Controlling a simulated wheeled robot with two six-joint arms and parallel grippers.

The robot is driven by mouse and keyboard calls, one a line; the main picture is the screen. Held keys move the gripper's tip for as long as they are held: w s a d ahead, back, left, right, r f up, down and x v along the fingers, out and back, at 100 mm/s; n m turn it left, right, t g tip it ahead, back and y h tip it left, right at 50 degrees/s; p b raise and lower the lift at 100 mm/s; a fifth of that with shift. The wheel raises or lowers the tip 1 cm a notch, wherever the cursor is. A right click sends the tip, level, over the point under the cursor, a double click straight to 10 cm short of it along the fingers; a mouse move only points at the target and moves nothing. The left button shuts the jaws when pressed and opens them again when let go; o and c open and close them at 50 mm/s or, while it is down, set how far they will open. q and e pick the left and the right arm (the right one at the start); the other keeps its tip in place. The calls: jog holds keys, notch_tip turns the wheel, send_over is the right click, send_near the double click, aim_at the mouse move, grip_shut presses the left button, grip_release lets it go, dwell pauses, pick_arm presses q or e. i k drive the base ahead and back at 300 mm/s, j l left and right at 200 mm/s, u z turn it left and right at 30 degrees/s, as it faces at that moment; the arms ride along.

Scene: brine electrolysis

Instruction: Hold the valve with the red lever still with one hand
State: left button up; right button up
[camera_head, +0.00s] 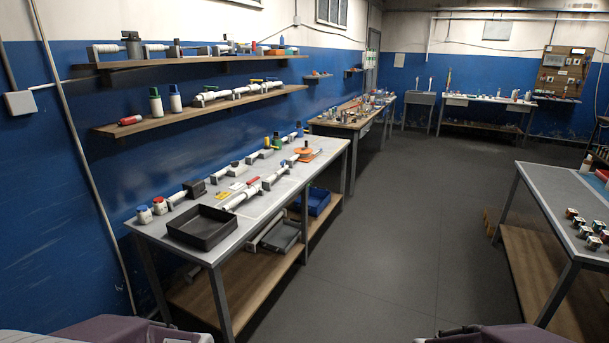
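A small red part that looks like a lever (253,181) shows on the near workbench, just behind a pale pipe-like piece (242,197). I cannot tell at this size whether the two are joined as one valve. They lie near the middle of the bench top, right of the black tray. Neither gripper shows; only purple and grey parts of my own body are at the bottom edge, far from the bench top. Nothing of mine touches the valve.
Another table (555,190) stands at the right. The grey floor (400,220) between them is clear.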

aim_at(252, 189)
jog(key=i+u, duration=0.2)
jog(key=i, duration=0.25)
jog(key=i+l+u, duration=0.2)
jog(key=i, duration=0.25)
jog(key=i+l+u, duration=0.2)
jog(key=i, duration=0.25)
jog(key=i+l+u, duration=0.2)
jog(key=i+l, duration=0.1)
jog(key=i, duration=0.1)
